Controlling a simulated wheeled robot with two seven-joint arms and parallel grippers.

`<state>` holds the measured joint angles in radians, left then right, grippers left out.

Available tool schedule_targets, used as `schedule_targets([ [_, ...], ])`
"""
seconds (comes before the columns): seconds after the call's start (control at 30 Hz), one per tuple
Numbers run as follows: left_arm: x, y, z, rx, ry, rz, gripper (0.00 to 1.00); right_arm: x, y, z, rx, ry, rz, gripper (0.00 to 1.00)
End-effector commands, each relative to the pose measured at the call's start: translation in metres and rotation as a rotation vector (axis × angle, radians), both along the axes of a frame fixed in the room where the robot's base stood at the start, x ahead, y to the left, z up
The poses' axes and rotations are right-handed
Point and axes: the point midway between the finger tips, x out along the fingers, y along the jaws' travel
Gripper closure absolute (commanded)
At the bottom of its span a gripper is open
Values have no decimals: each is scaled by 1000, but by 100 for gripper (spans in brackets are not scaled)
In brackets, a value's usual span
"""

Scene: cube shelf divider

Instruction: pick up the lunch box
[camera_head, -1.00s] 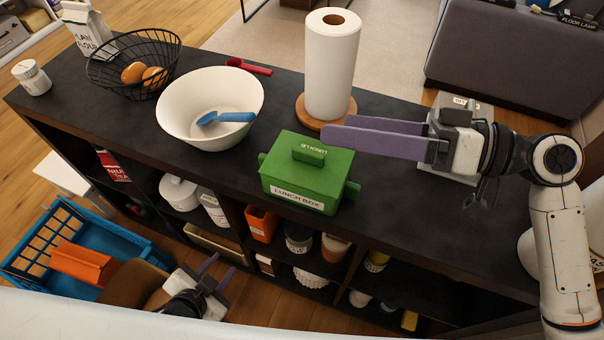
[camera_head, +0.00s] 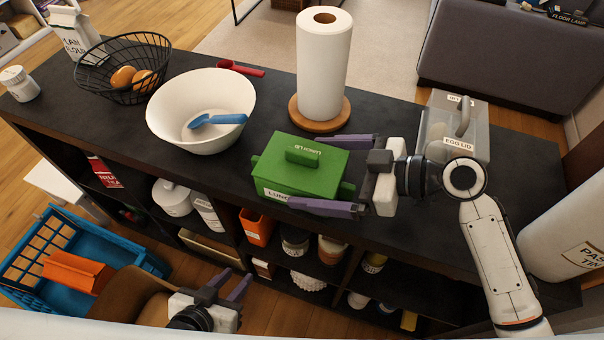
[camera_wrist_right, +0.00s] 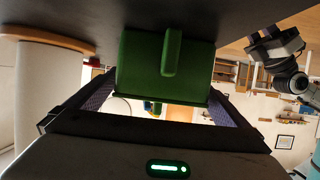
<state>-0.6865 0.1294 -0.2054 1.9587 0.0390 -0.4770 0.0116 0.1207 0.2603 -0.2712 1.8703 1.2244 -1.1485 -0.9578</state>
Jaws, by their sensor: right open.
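The green lunch box (camera_head: 300,165), with a lidded top handle and a white label on its front, sits on the dark shelf top. My right gripper (camera_head: 308,171) is open and reaches in from the right. One purple finger is along the box's far side, and the other is in front, covering part of the label. In the right wrist view the box (camera_wrist_right: 145,70) lies between the spread fingers; contact cannot be told. My left gripper (camera_head: 236,277) is open and empty, low in front of the shelf.
A white bowl (camera_head: 170,112) with a blue scoop (camera_head: 217,119) stands left of the box. A paper towel roll (camera_head: 322,65) stands behind it. A clear egg container (camera_head: 455,125) is behind my right wrist. Open cubbies (camera_head: 265,225) hold several items below.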

Motion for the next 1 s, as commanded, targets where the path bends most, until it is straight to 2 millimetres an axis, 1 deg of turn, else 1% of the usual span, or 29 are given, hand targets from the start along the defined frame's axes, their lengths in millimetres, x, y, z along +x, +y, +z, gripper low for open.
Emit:
schedule_targets([
  [0.03,0,1,3,1,1,1,69,1,10,-1,7,4,1,0],
  [0.2,-1,1,3,2,2,1,69,8,28,-11,3,2,-1,0],
  [0.3,-1,1,3,2,2,1,69,9,32,-13,2,1,-1,0],
  [0.5,-1,1,3,2,1,1,69,9,32,-14,0,1,0,0],
  [0.73,0,2,3,2,1,1,69,9,32,-14,1,2,-1,39],
  [1.0,0,2,3,2,0,2,69,9,32,-12,3,0,-1,39],
])
